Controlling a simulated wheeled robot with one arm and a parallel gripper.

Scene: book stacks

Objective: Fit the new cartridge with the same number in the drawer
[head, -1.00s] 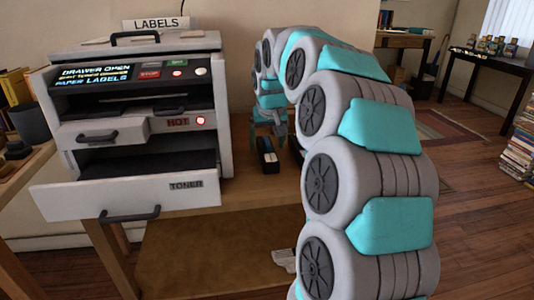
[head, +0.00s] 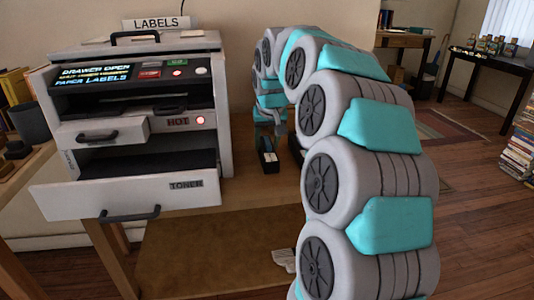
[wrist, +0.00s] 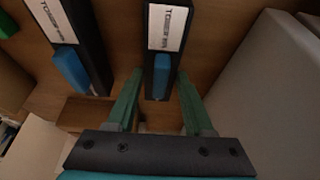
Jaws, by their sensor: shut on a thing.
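The labelled machine has its TONER drawer (head: 110,203) pulled open at the bottom. The drawer's inside looks dark, and no cartridge can be made out there. My gripper (wrist: 160,76) is shut on a black cartridge (wrist: 179,53) with a white TONER label and a blue end tab. Its number is too small to read. In the head view this cartridge (head: 268,160) is on or just above the table, right of the machine; I cannot tell which. A second black cartridge (wrist: 88,38) with a blue tab lies to its left in the wrist view.
A green-ended item (wrist: 7,25) shows at the wrist view's corner. The machine's pale side (wrist: 275,85) stands close on the right there. In the head view, a HOT sign (head: 178,122) has a lit red lamp beside it. The screen (head: 92,74) reads DRAWER OPEN.

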